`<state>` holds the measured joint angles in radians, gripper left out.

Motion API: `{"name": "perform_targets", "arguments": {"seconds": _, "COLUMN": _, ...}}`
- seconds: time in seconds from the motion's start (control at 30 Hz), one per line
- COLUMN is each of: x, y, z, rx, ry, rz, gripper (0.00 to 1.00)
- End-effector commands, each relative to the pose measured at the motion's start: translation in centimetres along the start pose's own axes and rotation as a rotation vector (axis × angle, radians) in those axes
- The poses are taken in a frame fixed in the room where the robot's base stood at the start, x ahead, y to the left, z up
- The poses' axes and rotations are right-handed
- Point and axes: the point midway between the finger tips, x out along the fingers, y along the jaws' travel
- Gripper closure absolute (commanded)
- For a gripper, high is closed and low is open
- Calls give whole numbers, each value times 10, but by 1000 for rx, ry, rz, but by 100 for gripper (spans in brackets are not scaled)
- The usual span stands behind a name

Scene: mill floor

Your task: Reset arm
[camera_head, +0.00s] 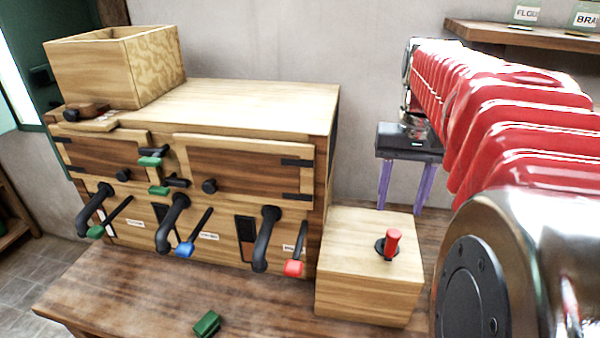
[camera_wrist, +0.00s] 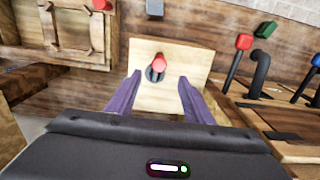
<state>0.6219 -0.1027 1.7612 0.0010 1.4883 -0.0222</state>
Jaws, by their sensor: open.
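My arm reaches in from the right in the head view, red and ribbed. My gripper (camera_head: 402,200) hangs at its far end with two purple fingers pointing down, spread apart with nothing between them. It is behind the small wooden box (camera_head: 350,300) with the red-topped knob (camera_head: 392,244), apart from both in the head view. In the wrist view my gripper (camera_wrist: 159,78) shows its fingers on either side of the red knob (camera_wrist: 159,63), which stands on the wooden box (camera_wrist: 195,58). I cannot tell the height of the fingers above the box.
A wooden mill cabinet (camera_head: 262,100) stands left, with black spouts and green, blue (camera_head: 185,248) and red levers (camera_head: 293,267). A loose green block (camera_head: 207,323) lies on the bench (camera_head: 130,300) front. A shelf (camera_head: 530,37) with labelled jars hangs upper right.

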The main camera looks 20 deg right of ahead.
Motion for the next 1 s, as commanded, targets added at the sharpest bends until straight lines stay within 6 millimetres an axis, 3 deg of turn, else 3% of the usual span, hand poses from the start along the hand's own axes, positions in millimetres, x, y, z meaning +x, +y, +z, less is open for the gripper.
{"name": "perform_targets", "arguments": {"seconds": 0.2, "x": 0, "y": -4, "z": 2, "rx": -9, "ry": 7, "rz": 0, "gripper": 53}}
{"name": "perform_targets", "arguments": {"seconds": 0.37, "x": 4, "y": -23, "z": 14, "rx": -57, "ry": 45, "rz": 0, "gripper": 53}}
{"name": "perform_targets", "arguments": {"seconds": 0.7, "x": 25, "y": -90, "z": 66, "rx": -252, "ry": 205, "rz": -22, "gripper": 53}}
{"name": "perform_targets", "arguments": {"seconds": 1.0, "x": 53, "y": -135, "z": 120, "rx": -426, "ry": 348, "rz": -71, "gripper": 53}}
